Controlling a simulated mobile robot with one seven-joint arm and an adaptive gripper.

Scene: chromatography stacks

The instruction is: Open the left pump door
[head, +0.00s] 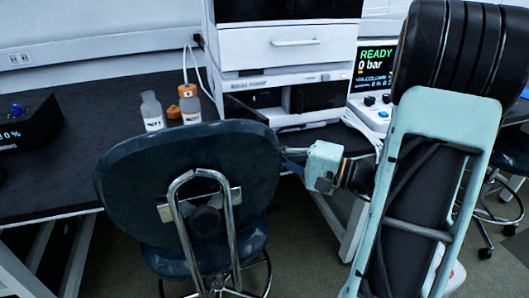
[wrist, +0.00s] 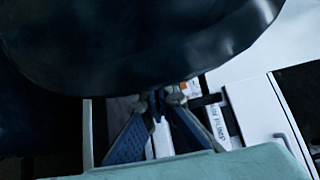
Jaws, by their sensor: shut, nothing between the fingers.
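The white instrument stack (head: 285,75) stands on the bench at the top middle of the head view. Its lower unit has a labelled strip and two dark front sections, left (head: 262,98) and right (head: 318,96); I cannot tell which part is the left pump door. In the wrist view, a white front panel (wrist: 258,110) with a handle lies to the right, rotated. My gripper (head: 290,160) is below and in front of the stack, at the chair back's right edge. In the wrist view its blue fingers (wrist: 160,105) converge, shut and empty; the chair back covers the upper part.
A dark chair (head: 190,165) stands before the bench, its back close to my gripper. Two bottles (head: 152,112) (head: 190,104) stand left of the stack. A screen reading READY, 0 bar (head: 376,68) is at the right.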

